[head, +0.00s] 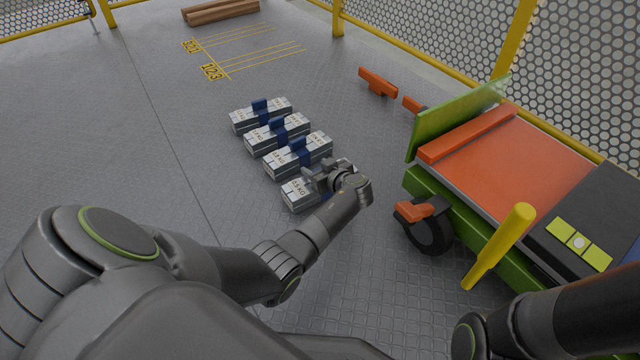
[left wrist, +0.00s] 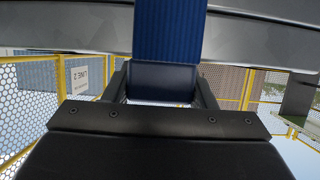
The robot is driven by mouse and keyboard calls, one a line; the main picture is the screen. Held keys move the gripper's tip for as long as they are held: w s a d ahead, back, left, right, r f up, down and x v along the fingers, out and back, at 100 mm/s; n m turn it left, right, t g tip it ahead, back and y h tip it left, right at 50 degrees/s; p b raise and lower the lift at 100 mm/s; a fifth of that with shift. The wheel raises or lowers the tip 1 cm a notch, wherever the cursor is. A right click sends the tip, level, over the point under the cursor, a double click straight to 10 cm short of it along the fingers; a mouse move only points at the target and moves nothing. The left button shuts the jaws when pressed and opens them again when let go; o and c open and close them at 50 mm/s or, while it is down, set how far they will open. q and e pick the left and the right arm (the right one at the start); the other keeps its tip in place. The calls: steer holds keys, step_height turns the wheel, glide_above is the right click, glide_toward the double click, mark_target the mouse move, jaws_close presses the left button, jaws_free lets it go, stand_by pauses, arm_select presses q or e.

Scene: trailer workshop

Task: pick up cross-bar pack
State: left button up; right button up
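Several grey-white bar packs with blue straps and upright blue grips lie in a slanted row on the floor. The nearest pack (head: 299,194) is partly hidden under my left gripper (head: 330,178). In the left wrist view, grey bars (left wrist: 60,30) with a wide blue strap (left wrist: 170,30) fill the top. The dark blue grip (left wrist: 163,80) sits between the fingers of my left gripper (left wrist: 163,88), with no visible gap on either side. The pack appears to rest on the floor. My right arm shows at the lower right, but its gripper is out of view.
A green and orange cart (head: 520,160) with a black wheel and yellow handle (head: 500,245) stands close on the right. Yellow-framed mesh fence (head: 420,45) bounds the back. Timber (head: 220,11) lies far back. Floor at left is clear.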

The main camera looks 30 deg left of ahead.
arm_select(q)
jaws_close()
steer(key=shift+r, duration=0.1)
step_height(320, 180, up, 10)
steer(key=p, duration=0.7)
